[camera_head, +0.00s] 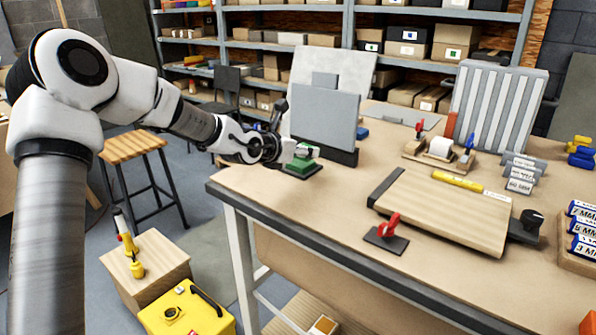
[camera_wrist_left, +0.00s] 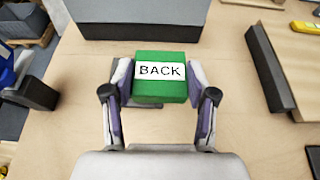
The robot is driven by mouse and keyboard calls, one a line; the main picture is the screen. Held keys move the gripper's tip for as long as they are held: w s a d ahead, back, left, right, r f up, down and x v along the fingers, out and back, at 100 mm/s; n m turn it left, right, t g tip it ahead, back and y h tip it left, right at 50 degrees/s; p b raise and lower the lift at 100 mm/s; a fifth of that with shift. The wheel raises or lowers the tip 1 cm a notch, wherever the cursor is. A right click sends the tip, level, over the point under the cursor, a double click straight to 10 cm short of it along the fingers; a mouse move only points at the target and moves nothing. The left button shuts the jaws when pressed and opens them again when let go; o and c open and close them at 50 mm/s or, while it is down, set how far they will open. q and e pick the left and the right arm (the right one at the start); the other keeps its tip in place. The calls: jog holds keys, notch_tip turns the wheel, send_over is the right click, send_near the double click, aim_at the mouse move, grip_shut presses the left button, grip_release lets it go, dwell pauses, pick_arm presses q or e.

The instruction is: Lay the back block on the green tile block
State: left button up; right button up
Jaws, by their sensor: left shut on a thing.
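A green block with a white BACK label (camera_wrist_left: 160,72) sits between the two fingers of my left gripper (camera_wrist_left: 158,105) in the left wrist view. The fingers are shut on its sides. In the head view my left gripper (camera_head: 301,151) is over the table's left end, and green (camera_head: 300,165) shows below its fingers, low over a dark flat pad (camera_head: 302,172). I cannot tell there whether this green is one block or two stacked. The gripper hides part of it. My right gripper is in neither view.
A grey upright panel (camera_head: 324,118) in a dark base stands close behind the block. A wooden board (camera_head: 445,212) and a red clamp (camera_head: 390,226) lie to the right. The table's front left is clear. A stool (camera_head: 140,148) stands left of the table.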

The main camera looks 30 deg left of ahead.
aim_at(297, 164)
pick_arm(q)
jog(key=w+a, duration=0.1)
jog(key=w+a+p, duration=0.2)
jog(key=shift+w+a+f, duration=0.3)
jog(key=shift+w+f, duration=0.05)
notch_tip(297, 164, down, 3)
jog(key=shift+s+d+f+p, duration=0.1)
jog(key=shift+f+p, duration=0.05)
jog(key=shift+p, duration=0.3)
jog(key=shift+f, duration=0.2)
jog(key=o, duration=1)
jog(key=shift+o, duration=0.2)
jog(key=shift+r, duration=0.15)
